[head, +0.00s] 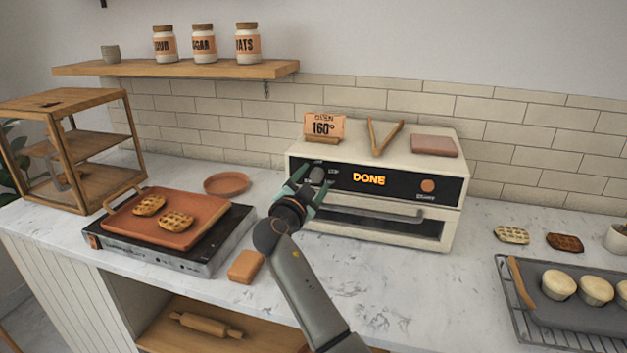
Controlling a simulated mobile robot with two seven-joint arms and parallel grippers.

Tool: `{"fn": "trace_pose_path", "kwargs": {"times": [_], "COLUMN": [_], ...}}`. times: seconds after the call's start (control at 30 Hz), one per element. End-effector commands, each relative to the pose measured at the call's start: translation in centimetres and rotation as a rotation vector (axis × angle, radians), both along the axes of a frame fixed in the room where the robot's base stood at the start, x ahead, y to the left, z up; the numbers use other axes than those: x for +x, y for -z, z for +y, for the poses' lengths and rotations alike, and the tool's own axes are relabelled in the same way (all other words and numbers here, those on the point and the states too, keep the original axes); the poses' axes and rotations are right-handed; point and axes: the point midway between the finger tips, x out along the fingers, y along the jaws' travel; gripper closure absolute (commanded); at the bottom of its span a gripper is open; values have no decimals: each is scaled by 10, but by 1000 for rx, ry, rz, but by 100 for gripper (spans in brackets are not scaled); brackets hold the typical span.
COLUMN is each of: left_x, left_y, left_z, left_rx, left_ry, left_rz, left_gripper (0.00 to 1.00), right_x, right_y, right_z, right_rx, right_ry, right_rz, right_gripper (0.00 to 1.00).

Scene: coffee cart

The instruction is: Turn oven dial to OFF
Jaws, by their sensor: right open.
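The cream oven (377,192) stands against the tiled wall on the marble counter. Its dark panel shows the glowing word DONE (369,180). A grey oven dial (317,174) is at the left end of the panel, partly hidden by my right gripper, and its exact setting cannot be read. My right gripper (308,181) is open at the dial, with its fingers around or just in front of it; contact cannot be told. An orange round button (428,186) is at the panel's right end. My left gripper is not in view.
A burner plate (160,262) with a tray (166,243) of waffles is left of the oven. An orange block (246,267) lies near my right arm. A cooling rack (545,330) with muffins is at the right.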

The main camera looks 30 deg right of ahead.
Motion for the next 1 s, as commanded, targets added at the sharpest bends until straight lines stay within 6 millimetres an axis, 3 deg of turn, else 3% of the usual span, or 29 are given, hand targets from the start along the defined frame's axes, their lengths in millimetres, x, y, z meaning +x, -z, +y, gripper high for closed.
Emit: {"fn": "trace_pose_path", "kwargs": {"times": [0.07, 0.67, 1.0], "left_x": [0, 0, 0], "left_y": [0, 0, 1], "left_z": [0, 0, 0], "left_rx": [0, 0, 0], "left_ry": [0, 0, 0], "left_rz": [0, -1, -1], "left_gripper": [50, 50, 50], "right_x": [0, 0, 0], "right_y": [0, 0, 0], "right_z": [0, 0, 0], "right_rx": [0, 0, -6], "right_ry": [0, 0, 1], "right_rz": [0, 0, 6], "right_gripper": [32, 99, 100]}}
